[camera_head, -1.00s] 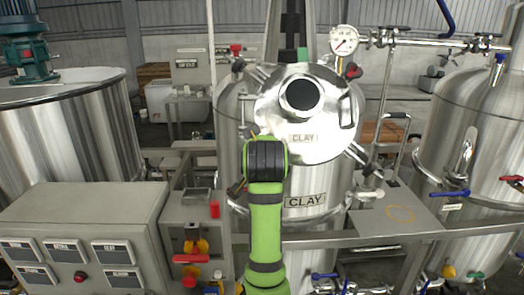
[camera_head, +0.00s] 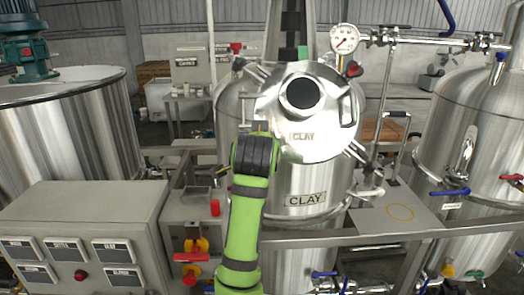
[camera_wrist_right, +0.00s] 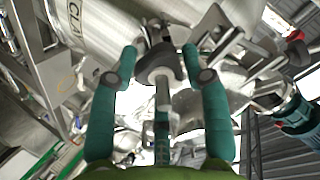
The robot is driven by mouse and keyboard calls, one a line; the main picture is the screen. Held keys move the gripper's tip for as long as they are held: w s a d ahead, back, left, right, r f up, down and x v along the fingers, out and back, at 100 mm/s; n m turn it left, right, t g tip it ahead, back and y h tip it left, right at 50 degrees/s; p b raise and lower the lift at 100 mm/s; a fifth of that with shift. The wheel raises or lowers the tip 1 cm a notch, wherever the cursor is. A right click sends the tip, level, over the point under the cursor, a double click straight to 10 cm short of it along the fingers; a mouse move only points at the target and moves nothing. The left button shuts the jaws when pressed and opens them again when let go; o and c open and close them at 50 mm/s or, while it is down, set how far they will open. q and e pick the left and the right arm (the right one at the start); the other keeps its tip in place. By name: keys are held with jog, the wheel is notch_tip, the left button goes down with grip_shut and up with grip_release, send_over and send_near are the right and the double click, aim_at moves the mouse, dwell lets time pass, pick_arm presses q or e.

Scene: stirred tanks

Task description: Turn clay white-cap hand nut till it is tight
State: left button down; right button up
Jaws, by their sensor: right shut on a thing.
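The steel clay tank (camera_head: 304,178) stands in the middle of the head view, marked CLAY. Its round lid (camera_head: 325,142) has several clamp arms around its edge. My right gripper (camera_wrist_right: 160,58), with teal fingers, is shut on a grey metal hand nut (camera_wrist_right: 160,68) in the right wrist view. The nut sits on a threaded rod (camera_wrist_right: 163,96) between the fingers. I cannot make out a white cap on it. In the head view my green right arm hides the gripper and nut at the lid's left edge. My left gripper is not in view.
A grey control box (camera_head: 85,225) stands at the lower left, with a red button (camera_head: 80,276). A large steel tank (camera_head: 65,120) stands behind it. Another tank (camera_head: 480,120) is at the right. A gauge (camera_head: 344,38) and pipes rise behind the lid. A metal rail (camera_head: 340,236) crosses in front.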

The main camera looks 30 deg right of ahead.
jog(key=shift+r+m, duration=0.45)
jog(key=shift+m, duration=0.05)
jog(key=o, duration=1.1)
jog(key=shift+d+f, duration=0.15)
jog(key=shift+f, duration=0.1)
